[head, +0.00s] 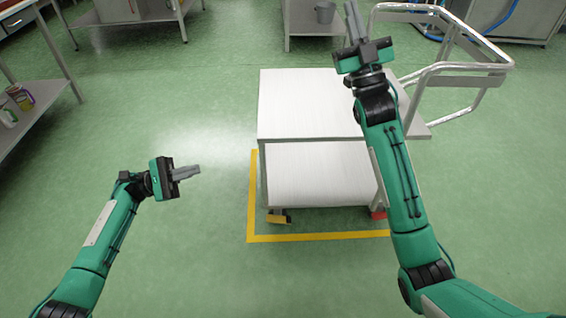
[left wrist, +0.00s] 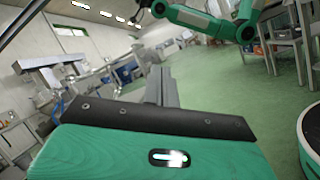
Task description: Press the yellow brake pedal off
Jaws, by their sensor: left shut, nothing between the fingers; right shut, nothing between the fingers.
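A yellow pedal (head: 279,218) sits low at the near left corner of a trolley (head: 312,105) with a white top and a lower white deck (head: 320,175). A red pedal (head: 378,214) shows at the near right corner, partly hidden by my right arm. My left gripper (head: 198,171) is shut and empty, left of the trolley and apart from the yellow pedal. Its fingers also show in the left wrist view (left wrist: 160,82).
Yellow floor tape (head: 310,238) runs around the trolley's near and left sides. A metal handle rail (head: 460,68) rises at its right. A shelf with jars (head: 20,97) stands at the left. Green floor between shelf and trolley is clear.

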